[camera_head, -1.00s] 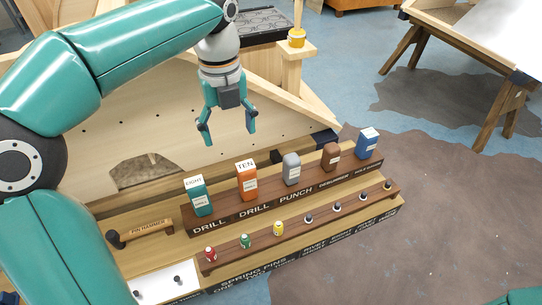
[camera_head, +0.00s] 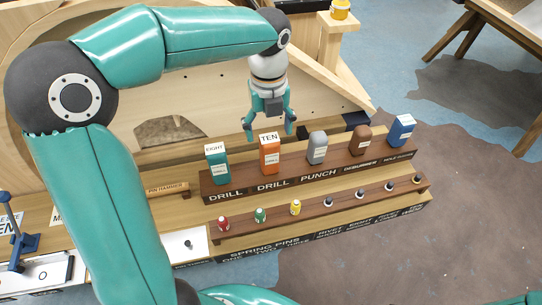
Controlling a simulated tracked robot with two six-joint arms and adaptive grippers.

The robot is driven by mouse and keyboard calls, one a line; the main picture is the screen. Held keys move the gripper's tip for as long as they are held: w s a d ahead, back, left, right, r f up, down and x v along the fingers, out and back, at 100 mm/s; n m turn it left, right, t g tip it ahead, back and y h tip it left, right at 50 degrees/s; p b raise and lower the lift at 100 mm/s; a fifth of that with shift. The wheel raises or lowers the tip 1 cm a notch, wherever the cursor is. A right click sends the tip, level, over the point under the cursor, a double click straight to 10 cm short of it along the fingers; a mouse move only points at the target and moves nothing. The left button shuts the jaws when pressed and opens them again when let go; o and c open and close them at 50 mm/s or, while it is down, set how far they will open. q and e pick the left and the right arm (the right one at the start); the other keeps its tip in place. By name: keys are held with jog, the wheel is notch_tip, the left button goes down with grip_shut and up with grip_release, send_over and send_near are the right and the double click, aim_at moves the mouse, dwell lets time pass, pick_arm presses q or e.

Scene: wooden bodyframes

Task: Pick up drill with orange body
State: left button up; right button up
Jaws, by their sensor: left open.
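The drill with the orange body (camera_head: 270,157) stands upright in the wooden rack, second from the left, with a white top marked "TEN". My left gripper (camera_head: 269,130) points down, open and empty, just above and behind the orange drill in the picture. Its fingers lie on either side of the drill's top in the view; the exact gap in depth is hard to tell. My right gripper is out of view.
A teal drill (camera_head: 217,165) stands left of the orange one, and a grey punch (camera_head: 317,149) stands right of it. A brown deburrer (camera_head: 360,141) and a blue tool (camera_head: 401,131) follow. Small coloured spring pins line the lower step (camera_head: 330,207). A wooden bodyframe (camera_head: 220,100) rises behind.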

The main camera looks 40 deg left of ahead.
aim_at(269, 137)
pick_arm(q)
jog(key=shift+w+f, duration=0.15)
jog(key=shift+f, duration=2.45)
jog(key=shift+a, duration=0.1)
grip_shut()
